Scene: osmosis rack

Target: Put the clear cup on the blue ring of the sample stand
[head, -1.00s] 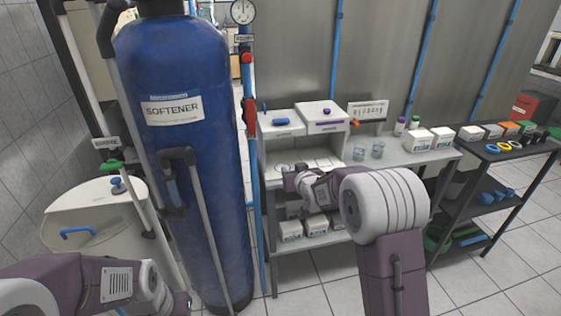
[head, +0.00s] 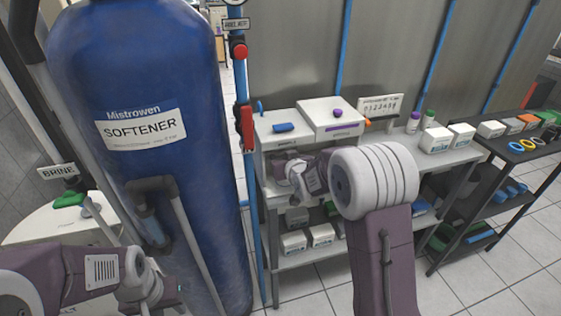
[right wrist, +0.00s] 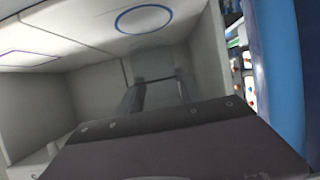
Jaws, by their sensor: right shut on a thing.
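My right gripper (head: 284,165) is at the opening of the left bay of the white sample stand (head: 330,115). In the right wrist view, its fingers (right wrist: 152,92) are shut on the clear cup (right wrist: 152,64), which is faint and see-through. The blue ring (right wrist: 143,19) shows on the pale bay surface near the top of that view, just beyond the cup. I cannot tell whether the cup touches that surface. In the head view my arm hides the ring and cup. My left arm is at lower left; its fingers cannot be made out.
The large blue softener tank (head: 140,190) stands left of the bench, close to my arms. White boxes (head: 436,139) and bottles (head: 413,122) stand on the bench to the right. A dark shelf (head: 520,150) with coloured rings is farther right. A bay wall (right wrist: 42,110) stands beside the cup.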

